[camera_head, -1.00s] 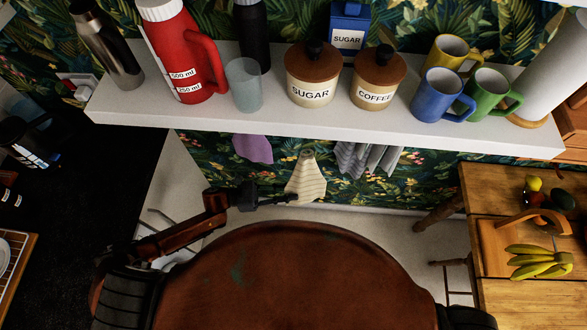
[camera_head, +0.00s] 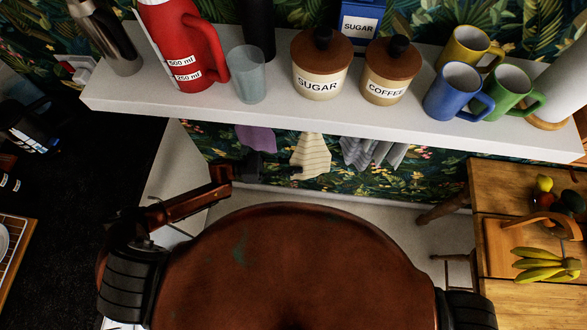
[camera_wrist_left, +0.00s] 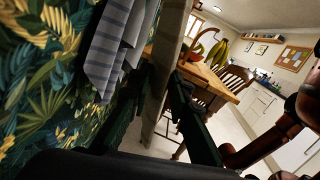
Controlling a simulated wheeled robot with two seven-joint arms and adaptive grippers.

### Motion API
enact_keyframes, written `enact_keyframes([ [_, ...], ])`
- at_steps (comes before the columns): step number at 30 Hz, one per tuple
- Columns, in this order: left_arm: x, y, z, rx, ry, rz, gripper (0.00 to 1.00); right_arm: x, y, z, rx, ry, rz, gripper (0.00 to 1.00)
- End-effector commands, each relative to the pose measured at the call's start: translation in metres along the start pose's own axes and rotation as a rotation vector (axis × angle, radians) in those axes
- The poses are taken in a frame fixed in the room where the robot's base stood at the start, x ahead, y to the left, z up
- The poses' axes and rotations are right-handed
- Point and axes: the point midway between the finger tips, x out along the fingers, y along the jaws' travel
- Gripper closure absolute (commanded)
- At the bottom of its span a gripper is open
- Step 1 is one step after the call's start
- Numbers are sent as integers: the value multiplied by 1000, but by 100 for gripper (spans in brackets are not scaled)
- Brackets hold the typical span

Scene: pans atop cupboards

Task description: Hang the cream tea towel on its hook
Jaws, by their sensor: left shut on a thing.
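The cream tea towel (camera_head: 311,158), with fine stripes, hangs below the front edge of the white shelf in the head view. Its top is hidden by the shelf. My left gripper (camera_head: 290,171) is shut on it, its dark fingers reaching in from the left at the towel's edge. In the left wrist view the towel (camera_wrist_left: 166,75) shows as a pale strip between the fingers (camera_wrist_left: 165,110). The hook for it is hidden under the shelf. My right gripper is in neither view.
A purple towel (camera_head: 257,138) hangs to the left and a grey striped towel (camera_head: 372,152) to the right. The shelf (camera_head: 200,112) above carries a red flask (camera_head: 172,45), jars and mugs. A wooden table (camera_head: 500,215) stands at the right.

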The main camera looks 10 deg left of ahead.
Motion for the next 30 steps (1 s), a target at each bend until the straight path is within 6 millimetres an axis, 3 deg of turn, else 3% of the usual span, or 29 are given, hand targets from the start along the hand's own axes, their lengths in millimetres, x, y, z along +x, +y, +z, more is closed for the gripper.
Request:
enact_keyframes([
  [30,8,58,6,2,1,2,100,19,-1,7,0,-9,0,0],
])
